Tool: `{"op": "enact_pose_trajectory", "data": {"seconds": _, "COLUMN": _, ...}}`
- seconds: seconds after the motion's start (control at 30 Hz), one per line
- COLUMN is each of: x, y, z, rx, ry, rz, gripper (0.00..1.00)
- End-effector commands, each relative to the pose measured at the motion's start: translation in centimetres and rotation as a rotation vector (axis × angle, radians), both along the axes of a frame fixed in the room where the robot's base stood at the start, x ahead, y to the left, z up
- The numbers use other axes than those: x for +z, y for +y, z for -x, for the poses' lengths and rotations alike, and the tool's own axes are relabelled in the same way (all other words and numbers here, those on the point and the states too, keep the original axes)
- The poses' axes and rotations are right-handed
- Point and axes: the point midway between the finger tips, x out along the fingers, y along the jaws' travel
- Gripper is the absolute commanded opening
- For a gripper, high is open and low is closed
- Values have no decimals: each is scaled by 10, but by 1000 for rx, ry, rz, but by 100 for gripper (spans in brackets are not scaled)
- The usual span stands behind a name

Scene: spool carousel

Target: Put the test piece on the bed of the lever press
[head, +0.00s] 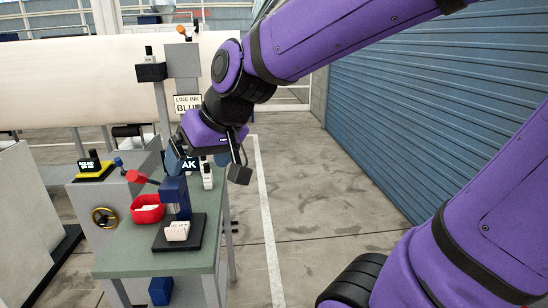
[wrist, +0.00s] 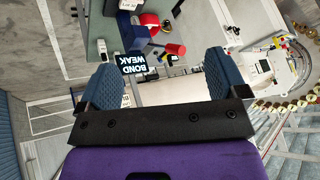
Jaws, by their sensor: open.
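The lever press (head: 175,190) is dark blue with a red-tipped lever, and stands on the green bench. Its black base (head: 160,246) lies at the bench's near end, with a small white piece (head: 177,231) on it. I cannot tell whether that white piece is the test piece. Part of the press (wrist: 138,32) also shows at the top of the wrist view. My gripper (head: 193,163) is above the bench, behind the press in the head view. In the wrist view its blue fingers (wrist: 162,66) are wide apart, with nothing held between them.
A red bowl (head: 147,210) with pale contents stands left of the press. A white bottle (head: 207,176) stands near the bench's right edge. A black "BOND WEAK" sign (wrist: 133,63) shows beyond my fingers. A grey cabinet with a brass handwheel (head: 105,217) adjoins the bench. Floor to the right is clear.

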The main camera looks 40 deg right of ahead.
Motion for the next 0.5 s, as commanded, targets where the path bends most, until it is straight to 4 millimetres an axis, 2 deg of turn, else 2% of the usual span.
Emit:
{"op": "enact_pose_trajectory", "data": {"seconds": 0.03, "x": 6, "y": -10, "z": 18, "rx": -1, "ry": 3, "rz": 28, "gripper": 91}}
{"op": "enact_pose_trajectory", "data": {"seconds": 0.2, "x": 14, "y": -42, "z": 70, "rx": -23, "ry": 46, "rz": 124, "gripper": 91}}
{"op": "enact_pose_trajectory", "data": {"seconds": 0.33, "x": 16, "y": -61, "z": 97, "rx": -51, "ry": 70, "rz": 179, "gripper": 91}}
{"op": "enact_pose_trajectory", "data": {"seconds": 0.5, "x": 16, "y": -71, "z": 112, "rx": -71, "ry": 88, "rz": 210, "gripper": 91}}
